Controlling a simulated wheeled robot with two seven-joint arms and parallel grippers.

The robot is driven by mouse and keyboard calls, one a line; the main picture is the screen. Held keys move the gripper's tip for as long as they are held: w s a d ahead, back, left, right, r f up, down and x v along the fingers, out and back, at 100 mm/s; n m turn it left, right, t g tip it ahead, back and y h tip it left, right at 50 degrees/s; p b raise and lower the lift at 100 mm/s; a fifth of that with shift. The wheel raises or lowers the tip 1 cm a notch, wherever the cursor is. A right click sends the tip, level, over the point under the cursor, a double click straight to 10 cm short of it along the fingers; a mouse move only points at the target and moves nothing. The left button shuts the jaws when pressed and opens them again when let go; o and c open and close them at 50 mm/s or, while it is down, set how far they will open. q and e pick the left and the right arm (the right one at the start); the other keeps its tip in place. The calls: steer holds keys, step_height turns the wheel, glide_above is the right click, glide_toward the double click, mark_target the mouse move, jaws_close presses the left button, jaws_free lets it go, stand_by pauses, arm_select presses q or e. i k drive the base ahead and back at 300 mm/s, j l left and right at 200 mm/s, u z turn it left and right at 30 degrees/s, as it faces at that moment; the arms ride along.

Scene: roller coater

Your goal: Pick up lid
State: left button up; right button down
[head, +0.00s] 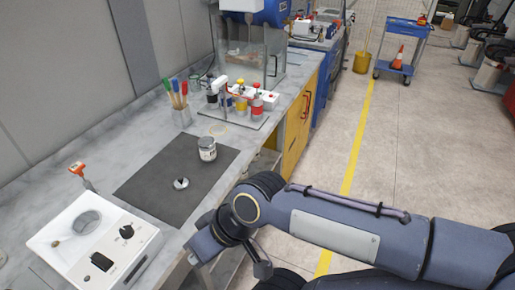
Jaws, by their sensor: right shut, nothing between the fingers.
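A small round silver lid with a dark centre (181,183) lies on the dark grey mat (150,190) on the workbench. A small jar with a pale label (207,149) stands upright on the mat, behind and to the right of the lid. My right arm comes in from the right, and my right gripper (193,258) is at the bench's front edge, below the lid in the picture and apart from it. It is shut and empty; its fingertips are small and hard to make out. My left gripper is not in view.
A white device with a round well and a knob (148,248) stands at the front left, with an orange-handled tool (78,170) behind it. A pen holder (181,117) and a tray of bottles (235,117) stand behind the mat.

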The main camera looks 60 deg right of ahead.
mark_target(181, 183)
steer(key=z, duration=1.55)
